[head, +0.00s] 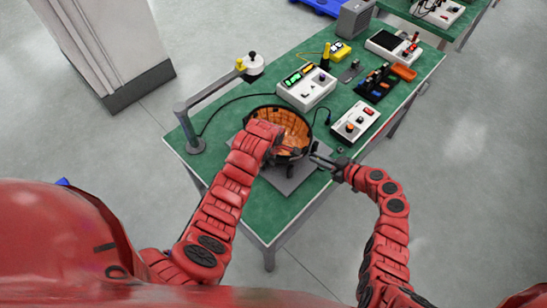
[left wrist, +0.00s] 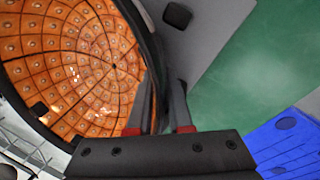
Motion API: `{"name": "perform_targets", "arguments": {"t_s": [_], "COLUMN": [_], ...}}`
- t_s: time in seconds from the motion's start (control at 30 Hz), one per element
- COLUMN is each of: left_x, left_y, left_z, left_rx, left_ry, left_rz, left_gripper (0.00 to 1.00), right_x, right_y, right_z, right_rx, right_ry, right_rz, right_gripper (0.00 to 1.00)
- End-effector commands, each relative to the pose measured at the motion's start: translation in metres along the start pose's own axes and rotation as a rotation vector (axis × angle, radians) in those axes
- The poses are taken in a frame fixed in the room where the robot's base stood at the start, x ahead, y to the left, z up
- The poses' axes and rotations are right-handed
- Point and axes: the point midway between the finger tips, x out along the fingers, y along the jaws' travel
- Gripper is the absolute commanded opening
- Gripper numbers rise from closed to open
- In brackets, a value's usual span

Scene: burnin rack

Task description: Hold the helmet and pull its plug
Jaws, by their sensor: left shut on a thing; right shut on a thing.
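The helmet (head: 293,122) is a dark bowl with an orange tiled inside, lying open side up on a grey plate (head: 290,182) on the green table. My left gripper (head: 276,146) is shut on its near rim. In the left wrist view the gripper (left wrist: 163,108) has its fingers on both sides of the dark rim, and the orange inside of the helmet (left wrist: 70,60) fills the left. My right gripper (head: 315,157) is at the helmet's right side, shut on what seems to be the plug, which is too small and covered to make out.
A white box with green displays (head: 306,88) stands behind the helmet. A smaller white box (head: 355,121) stands to the right. A grey post with an arm (head: 195,145) stands at the table's left edge. A black cable runs behind the helmet. The table's front corner (head: 262,222) is clear.

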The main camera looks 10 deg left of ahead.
Motion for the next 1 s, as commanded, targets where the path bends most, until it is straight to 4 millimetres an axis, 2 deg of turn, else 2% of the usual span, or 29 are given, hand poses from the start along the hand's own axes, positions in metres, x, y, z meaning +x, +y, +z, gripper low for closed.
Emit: {"name": "perform_targets", "arguments": {"t_s": [1.0], "left_x": [0.0], "left_y": [0.0], "left_z": [0.001], "left_rx": [0.0], "left_ry": [-0.001], "left_rz": [0.0], "left_gripper": [0.0], "right_x": [-0.037], "right_y": [-0.001], "right_z": [0.017], "right_rx": [0.002], "right_ry": [0.0], "right_rz": [-0.002], "right_gripper": [0.0]}}
